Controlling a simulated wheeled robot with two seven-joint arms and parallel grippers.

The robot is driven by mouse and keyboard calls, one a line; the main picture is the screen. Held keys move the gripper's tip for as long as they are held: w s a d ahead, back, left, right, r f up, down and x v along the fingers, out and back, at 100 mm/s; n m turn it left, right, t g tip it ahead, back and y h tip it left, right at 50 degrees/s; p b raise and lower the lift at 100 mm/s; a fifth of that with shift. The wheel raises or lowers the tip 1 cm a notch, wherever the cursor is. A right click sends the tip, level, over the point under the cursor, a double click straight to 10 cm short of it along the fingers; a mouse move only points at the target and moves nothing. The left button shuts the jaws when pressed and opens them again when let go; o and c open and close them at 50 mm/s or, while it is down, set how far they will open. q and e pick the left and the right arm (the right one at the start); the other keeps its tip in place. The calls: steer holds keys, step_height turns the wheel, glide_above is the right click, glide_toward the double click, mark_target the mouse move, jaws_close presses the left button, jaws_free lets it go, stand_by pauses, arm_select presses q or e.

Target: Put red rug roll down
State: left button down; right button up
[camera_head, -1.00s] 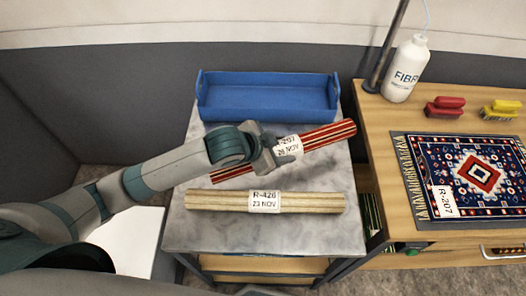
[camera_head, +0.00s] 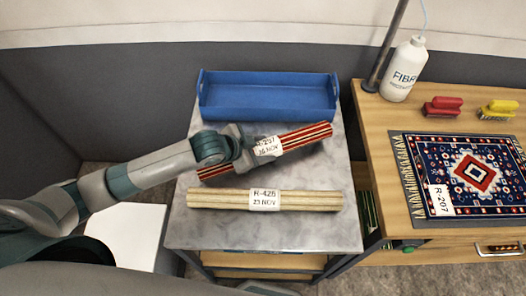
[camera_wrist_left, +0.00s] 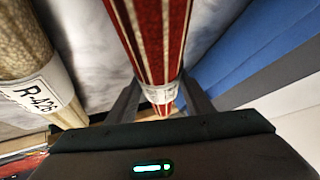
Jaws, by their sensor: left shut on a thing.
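The red rug roll (camera_head: 306,137) has red and cream stripes and a white paper tag with black print. In the head view it lies tilted, its right end farther back, over the grey marbled tabletop (camera_head: 300,231). My left gripper (camera_head: 250,150) is shut on the red roll near its tag. In the left wrist view the red roll (camera_wrist_left: 152,40) passes between the two fingers (camera_wrist_left: 160,98). I cannot tell whether the roll touches the tabletop. My right gripper is not in view.
A beige rug roll (camera_head: 222,200) tagged R-426 lies just in front of the red one. A blue tray (camera_head: 268,111) stands at the back of the tabletop. At right, a wooden bench (camera_head: 380,130) holds a patterned rug (camera_head: 480,210), brushes and a white bottle (camera_head: 404,72).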

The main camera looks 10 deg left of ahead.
arm_select(q)
steer(key=shift+f+p, duration=0.3)
steer(key=shift+f, duration=0.9)
steer(key=c, duration=0.9)
jaws_free()
steer(key=shift+f, duration=0.15)
steer(key=b+v, duration=0.2)
steer(key=v, duration=1)
